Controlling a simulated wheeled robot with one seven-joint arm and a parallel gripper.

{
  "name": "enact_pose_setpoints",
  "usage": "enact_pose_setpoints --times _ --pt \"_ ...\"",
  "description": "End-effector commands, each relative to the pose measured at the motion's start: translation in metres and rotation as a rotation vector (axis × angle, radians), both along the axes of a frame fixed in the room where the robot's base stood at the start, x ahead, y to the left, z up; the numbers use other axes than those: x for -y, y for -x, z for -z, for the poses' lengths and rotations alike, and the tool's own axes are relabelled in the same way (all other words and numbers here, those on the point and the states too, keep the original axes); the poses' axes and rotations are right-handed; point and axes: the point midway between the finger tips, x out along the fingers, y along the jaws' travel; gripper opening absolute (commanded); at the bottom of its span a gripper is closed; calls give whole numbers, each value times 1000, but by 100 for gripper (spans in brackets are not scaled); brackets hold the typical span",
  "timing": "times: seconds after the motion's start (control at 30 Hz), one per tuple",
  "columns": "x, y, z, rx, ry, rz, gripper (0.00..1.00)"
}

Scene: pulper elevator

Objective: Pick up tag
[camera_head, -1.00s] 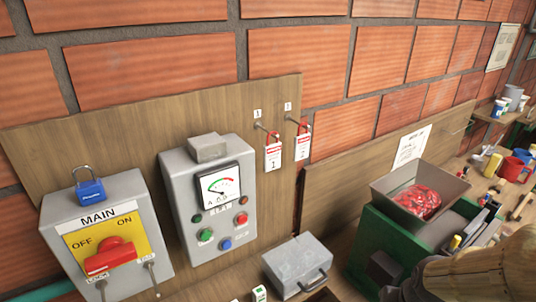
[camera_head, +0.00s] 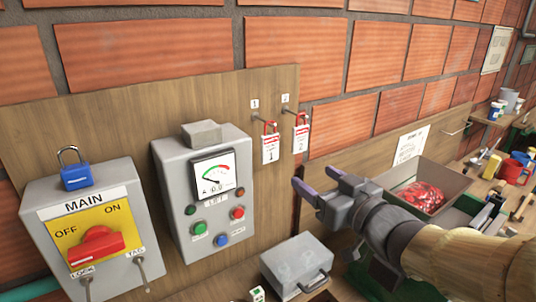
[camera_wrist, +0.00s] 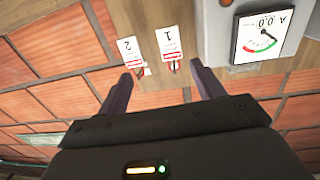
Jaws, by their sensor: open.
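Two white tags with red tops hang from hooks on the wooden backboard: tag 1 (camera_head: 270,149) on the left and tag 2 (camera_head: 301,139) on the right. My gripper (camera_head: 315,180) is open and empty, below and to the right of the tags in the head view, and apart from them. In the wrist view the picture is upside down; tag 1 (camera_wrist: 169,42) lies ahead between the finger lines, and tag 2 (camera_wrist: 131,51) is near the left finger. My gripper (camera_wrist: 161,74) frames them from a short distance.
A grey meter box (camera_head: 207,195) stands left of the tags, with the MAIN switch box (camera_head: 92,235) and a blue padlock (camera_head: 76,177) farther left. A grey case (camera_head: 296,262) sits below. A hopper with red contents (camera_head: 422,195) is to the right.

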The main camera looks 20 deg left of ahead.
Motion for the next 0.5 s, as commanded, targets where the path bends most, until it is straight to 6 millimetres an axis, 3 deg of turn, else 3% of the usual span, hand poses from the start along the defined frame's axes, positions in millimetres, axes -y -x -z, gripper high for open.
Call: enact_pose_setpoints --times 0.13,0.5 --pt "-12 10 -8 28 -25 -65 67" --pt "-18 6 -9 24 -24 -68 67"
